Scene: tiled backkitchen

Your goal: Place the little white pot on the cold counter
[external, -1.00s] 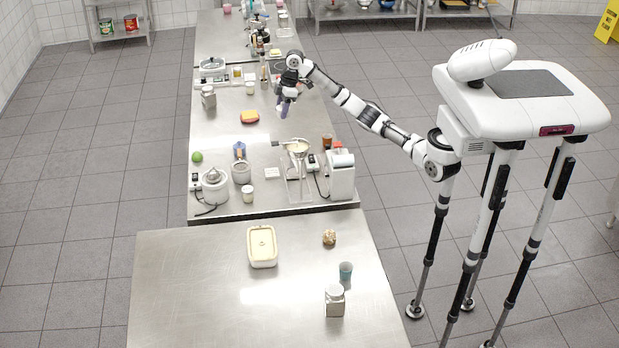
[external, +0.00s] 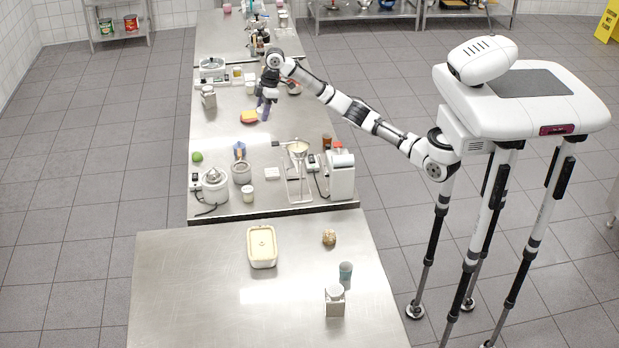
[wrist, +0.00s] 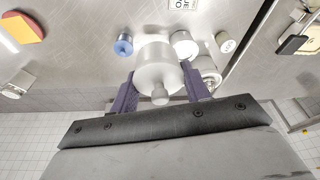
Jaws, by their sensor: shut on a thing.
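The little white pot (wrist: 157,68) shows in the wrist view, pale with a small round knob, between the two purple fingers of my gripper (wrist: 160,88). My gripper is shut on it. In the external view my gripper (external: 265,108) hangs over the middle of the long steel counter (external: 225,130), just right of an orange-and-yellow block; the pot is mostly hidden there. A separate steel counter (external: 190,285) stands nearer the camera. I cannot tell which surface is the cold counter.
The near counter holds a cream tub (external: 262,247), a brown lump (external: 329,237), a teal cup (external: 346,271) and a lidded jar (external: 335,301). Its left part is bare. The long counter's near end is crowded with appliances, including a white machine (external: 341,175). The orange-and-yellow block (external: 249,117) lies beside my gripper.

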